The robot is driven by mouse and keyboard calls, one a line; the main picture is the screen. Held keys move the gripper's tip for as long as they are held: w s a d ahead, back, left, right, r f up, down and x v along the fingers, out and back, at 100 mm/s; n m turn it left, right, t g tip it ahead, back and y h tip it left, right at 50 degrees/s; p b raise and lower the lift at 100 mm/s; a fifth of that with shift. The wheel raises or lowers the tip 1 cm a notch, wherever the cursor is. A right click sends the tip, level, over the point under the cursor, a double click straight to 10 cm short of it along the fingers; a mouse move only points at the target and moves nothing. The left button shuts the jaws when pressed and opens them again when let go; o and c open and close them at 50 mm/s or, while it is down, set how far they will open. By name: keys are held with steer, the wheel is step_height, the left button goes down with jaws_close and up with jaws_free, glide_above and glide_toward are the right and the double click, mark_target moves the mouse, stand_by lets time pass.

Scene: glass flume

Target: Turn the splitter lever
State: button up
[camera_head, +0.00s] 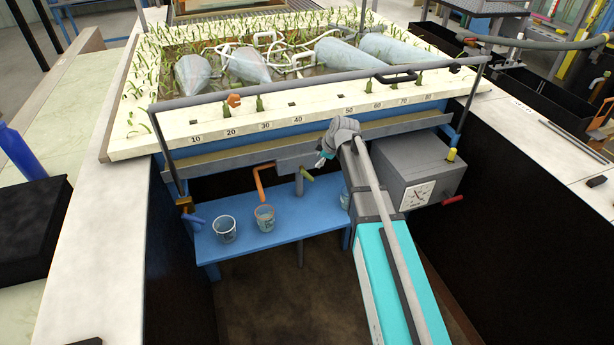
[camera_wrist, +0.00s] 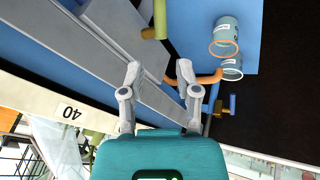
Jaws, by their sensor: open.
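Under the flume, a grey fitting (camera_head: 290,163) carries a bent orange lever (camera_head: 259,182) and a short olive-green handle (camera_head: 307,174). No label shows which one is the splitter lever. In the wrist view the orange lever (camera_wrist: 208,78) passes behind one fingertip, its end showing between the fingers; I cannot tell the depth gap. The olive handle (camera_wrist: 154,32) lies above the fingers there. My gripper (camera_wrist: 158,70) is open with nothing held. In the head view my gripper (camera_head: 324,157) is right of the fitting, near the olive handle, partly hidden by my wrist.
A blue shelf (camera_head: 285,228) below holds a white cup (camera_head: 225,229), an orange-rimmed cup (camera_head: 264,217) and another cup partly behind my arm. A grey box with a gauge (camera_head: 417,195) is at the right. A blue handle (camera_head: 194,221) hangs left. The flume's numbered edge (camera_head: 282,125) is above.

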mark_target(308, 174)
steer(key=shift+f, duration=0.2)
steer(key=b+x, duration=1.2)
steer(key=x, duration=0.1)
steer(key=shift+w+f, duration=0.15)
stand_by(0.4)
steer(key=shift+c, duration=0.2)
jaws_close()
